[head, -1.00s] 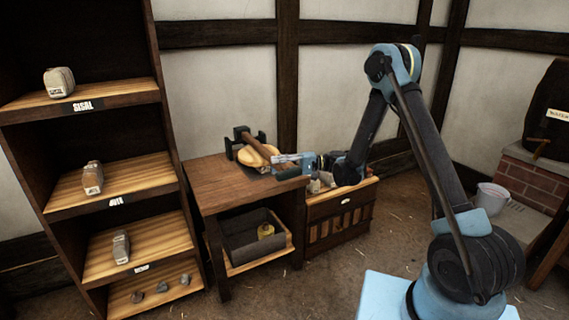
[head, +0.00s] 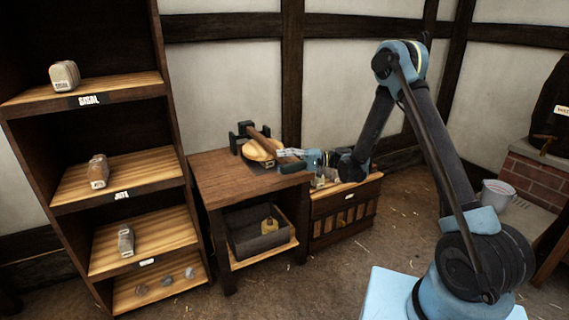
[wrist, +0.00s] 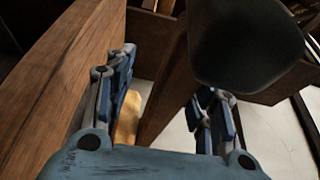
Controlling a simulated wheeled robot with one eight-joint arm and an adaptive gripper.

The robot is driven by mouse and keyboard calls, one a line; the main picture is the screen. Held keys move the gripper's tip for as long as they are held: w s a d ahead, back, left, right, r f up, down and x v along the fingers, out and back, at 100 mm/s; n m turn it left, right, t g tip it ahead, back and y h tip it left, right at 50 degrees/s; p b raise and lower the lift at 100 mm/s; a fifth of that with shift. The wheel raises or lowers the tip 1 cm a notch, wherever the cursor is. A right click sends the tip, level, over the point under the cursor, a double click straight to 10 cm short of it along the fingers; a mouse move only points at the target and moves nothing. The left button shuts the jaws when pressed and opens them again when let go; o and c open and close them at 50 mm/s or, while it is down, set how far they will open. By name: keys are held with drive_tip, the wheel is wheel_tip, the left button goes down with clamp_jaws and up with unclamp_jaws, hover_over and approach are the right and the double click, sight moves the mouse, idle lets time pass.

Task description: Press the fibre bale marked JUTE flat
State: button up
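A press with dark posts (head: 243,132) stands on the brown workbench (head: 222,178). Its long wooden lever (head: 259,142) slants toward the near right and ends in a dark green grip (head: 292,168). A rounded tan object (head: 257,153), possibly a bale, lies under the lever; no marking on it is readable. My gripper (head: 284,154) is beside the grip, fingers pointing left. In the wrist view my gripper (wrist: 165,85) has its fingers apart; the dark grip (wrist: 243,42) looms above the right finger, not clearly between them. I cannot tell if they touch.
A tall shelf at left holds bales above labels reading SISAL (head: 89,100) and JUTE (head: 122,195). A grey bin (head: 258,240) sits under the bench. A low slatted cabinet (head: 345,210) stands right of it. A bucket (head: 497,195) is at right. The front floor is open.

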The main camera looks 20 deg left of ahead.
drive_tip(key=v, duration=1.2)
drive_tip(key=shift+c, duration=0.3)
